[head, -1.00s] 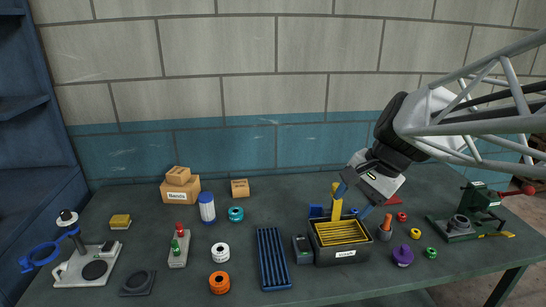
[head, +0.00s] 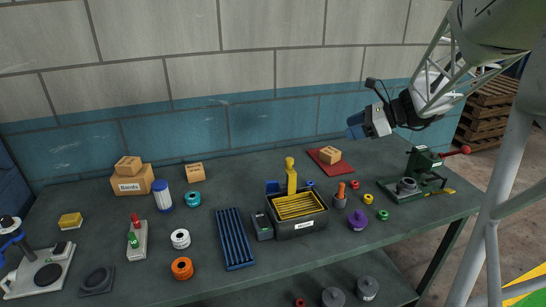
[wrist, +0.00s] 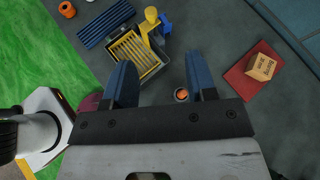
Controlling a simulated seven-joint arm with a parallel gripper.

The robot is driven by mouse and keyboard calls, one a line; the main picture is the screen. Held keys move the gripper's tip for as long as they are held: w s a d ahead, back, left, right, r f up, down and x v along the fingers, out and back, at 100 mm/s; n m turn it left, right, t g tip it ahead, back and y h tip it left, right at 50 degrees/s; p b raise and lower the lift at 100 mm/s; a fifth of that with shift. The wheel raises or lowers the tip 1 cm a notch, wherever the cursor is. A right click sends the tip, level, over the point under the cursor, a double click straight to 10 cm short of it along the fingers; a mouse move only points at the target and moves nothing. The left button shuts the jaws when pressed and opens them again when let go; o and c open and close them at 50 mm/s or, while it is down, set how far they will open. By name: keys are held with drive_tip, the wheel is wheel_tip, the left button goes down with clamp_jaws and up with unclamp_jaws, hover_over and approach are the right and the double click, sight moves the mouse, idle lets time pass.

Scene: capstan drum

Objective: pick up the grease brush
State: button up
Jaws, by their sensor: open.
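An orange handle (head: 341,189), which looks like the grease brush, stands upright in a small grey cup (head: 340,202) right of the black bin. Its lower end is hidden in the cup. In the wrist view the orange top (wrist: 181,95) shows from above, beside the right finger. My gripper (head: 355,126) is open and empty, raised above the bench behind the cup in the head view.
The black bin (head: 308,224) holds yellow slats and a tall yellow upright piece (head: 291,176). A purple spool (head: 357,221) stands just right of the cup. A small carton (head: 330,155) lies on a red mat (head: 342,168) behind. A green machine (head: 420,170) stands at right.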

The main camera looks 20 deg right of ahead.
drive_tip(key=w+d+f+m+t, duration=0.1)
drive_tip(key=w+d+m+t, duration=0.15)
drive_tip(key=d, duration=0.45)
approach(340, 194)
drive_tip(key=shift+m+g, duration=0.25)
drive_tip(key=w, duration=0.1)
drive_tip(key=w+a, duration=0.1)
drive_tip(key=w, duration=0.1)
drive_tip(key=shift+w+a+r, duration=0.2)
drive_tip(key=shift+w+a, duration=0.15)
drive_tip(key=shift+a, duration=0.05)
drive_tip(key=shift+x, duration=1.3)
drive_tip(key=shift+x, duration=2.6)
drive_tip(key=shift+f, duration=0.1)
clamp_jaws()
